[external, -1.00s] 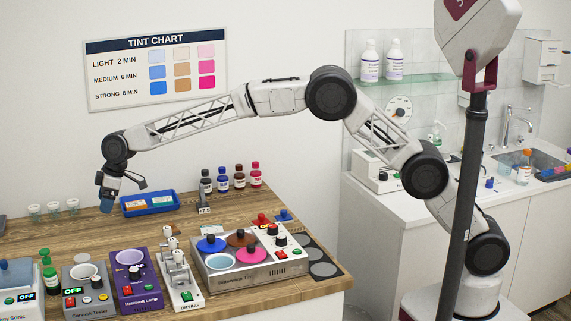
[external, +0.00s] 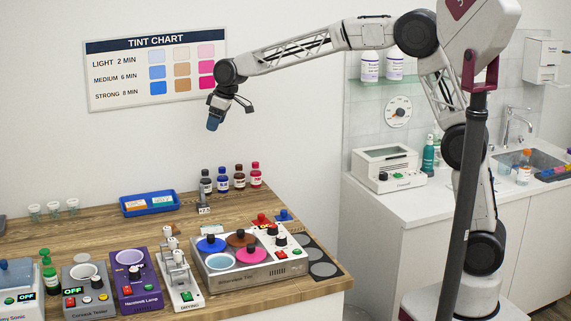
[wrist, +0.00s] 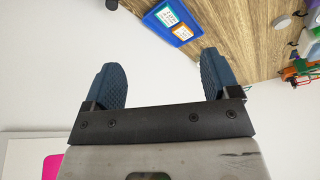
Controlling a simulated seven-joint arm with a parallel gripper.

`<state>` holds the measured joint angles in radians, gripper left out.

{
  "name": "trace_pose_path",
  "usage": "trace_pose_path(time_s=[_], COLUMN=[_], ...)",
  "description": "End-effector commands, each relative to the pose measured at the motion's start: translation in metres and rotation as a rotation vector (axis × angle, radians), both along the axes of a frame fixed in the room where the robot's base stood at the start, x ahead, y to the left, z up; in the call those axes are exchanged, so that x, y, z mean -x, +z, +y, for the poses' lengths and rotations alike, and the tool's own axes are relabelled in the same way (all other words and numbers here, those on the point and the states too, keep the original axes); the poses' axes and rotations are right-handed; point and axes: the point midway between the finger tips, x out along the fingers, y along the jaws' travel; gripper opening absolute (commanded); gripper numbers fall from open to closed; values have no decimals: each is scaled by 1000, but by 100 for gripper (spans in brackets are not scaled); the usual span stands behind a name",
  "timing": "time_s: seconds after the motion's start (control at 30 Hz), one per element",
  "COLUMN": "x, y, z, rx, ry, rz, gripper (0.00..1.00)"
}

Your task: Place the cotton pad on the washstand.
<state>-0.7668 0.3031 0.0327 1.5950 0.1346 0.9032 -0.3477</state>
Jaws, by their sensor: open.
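My gripper (external: 214,123) is open, raised in the air in front of the wall, above the back of the wooden bench. In the wrist view its two blue fingers (wrist: 162,60) are spread apart with only wall between them. The washstand appears to be the white counter (external: 412,208) with a sink (external: 530,160) at the right, well away from my gripper. I cannot make out a cotton pad in either view.
The wooden bench (external: 105,222) holds a blue tray (external: 148,203), several dark bottles (external: 222,180), small glass cups and several devices along its front. A white box device (external: 386,168), bottles and a tap stand on the counter. A dark pole (external: 465,210) stands in front of it.

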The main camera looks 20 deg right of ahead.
Motion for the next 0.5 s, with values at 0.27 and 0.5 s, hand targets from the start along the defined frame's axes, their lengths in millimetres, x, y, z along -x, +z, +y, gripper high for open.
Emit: trace_pose_path(time_s=[0.27,0.5], x=[-1,14], y=[27,39], z=[-121,-219], rx=[9,18], ry=[-139,-258], rz=[5,12], gripper=[82,82])
